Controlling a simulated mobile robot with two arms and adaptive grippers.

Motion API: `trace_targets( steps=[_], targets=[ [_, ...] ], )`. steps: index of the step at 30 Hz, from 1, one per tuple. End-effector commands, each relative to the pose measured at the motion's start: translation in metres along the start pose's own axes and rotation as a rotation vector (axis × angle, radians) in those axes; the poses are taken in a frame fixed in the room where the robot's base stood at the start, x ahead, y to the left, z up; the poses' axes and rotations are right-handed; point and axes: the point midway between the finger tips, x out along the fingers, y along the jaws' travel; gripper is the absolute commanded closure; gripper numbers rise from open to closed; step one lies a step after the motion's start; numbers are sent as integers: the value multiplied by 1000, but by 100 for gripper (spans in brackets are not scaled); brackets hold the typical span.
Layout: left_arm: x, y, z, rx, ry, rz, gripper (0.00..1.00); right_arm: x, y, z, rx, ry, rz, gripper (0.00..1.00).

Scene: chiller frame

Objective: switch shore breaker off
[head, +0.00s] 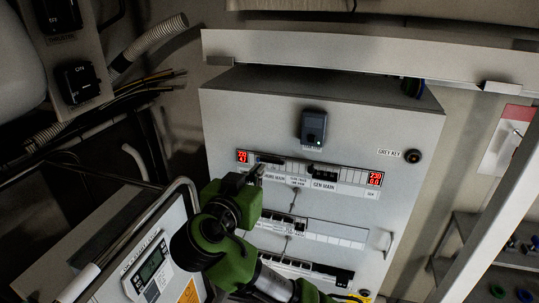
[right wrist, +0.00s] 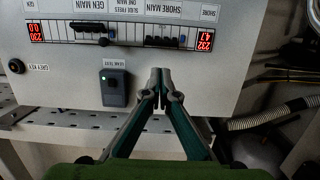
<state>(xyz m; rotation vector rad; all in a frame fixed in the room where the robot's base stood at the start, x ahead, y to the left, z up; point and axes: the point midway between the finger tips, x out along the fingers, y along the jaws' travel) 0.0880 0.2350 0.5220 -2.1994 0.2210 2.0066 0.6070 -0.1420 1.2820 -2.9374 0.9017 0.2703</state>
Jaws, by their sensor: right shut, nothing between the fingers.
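The shore breaker (head: 268,159) is a dark switch block at the upper left of the grey panel, above the SHORE MAIN label. It also shows in the right wrist view (right wrist: 165,42), where the panel appears upside down. My right gripper (head: 257,172) is shut and empty, with its fingertips close to the breaker's lower left in the head view. In the right wrist view the closed fingertips (right wrist: 160,72) point at the breaker row. I cannot tell whether they touch the panel. The lever's position is too small to read. My left gripper is not in view.
The generator breaker (head: 323,171) sits to the right in the same row, between red-lit displays (head: 242,157) and (head: 375,179). A dark box (head: 314,126) juts out above the row. A key switch (head: 413,156) is at the right. Hoses and cables lie left.

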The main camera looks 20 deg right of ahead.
Motion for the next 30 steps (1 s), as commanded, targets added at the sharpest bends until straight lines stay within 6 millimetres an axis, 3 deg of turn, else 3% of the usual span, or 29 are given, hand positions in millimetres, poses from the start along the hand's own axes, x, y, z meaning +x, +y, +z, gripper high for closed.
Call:
trace_targets(
  steps=[11, 24, 30],
  targets=[
    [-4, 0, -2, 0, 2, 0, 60, 7, 0, -1, -4, 0, 1, 100],
    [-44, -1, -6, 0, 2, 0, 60, 80, 1, -3, -6, 0, 3, 100],
    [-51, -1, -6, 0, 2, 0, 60, 98, 0, 0, -4, -1, 1, 100]
  ],
)
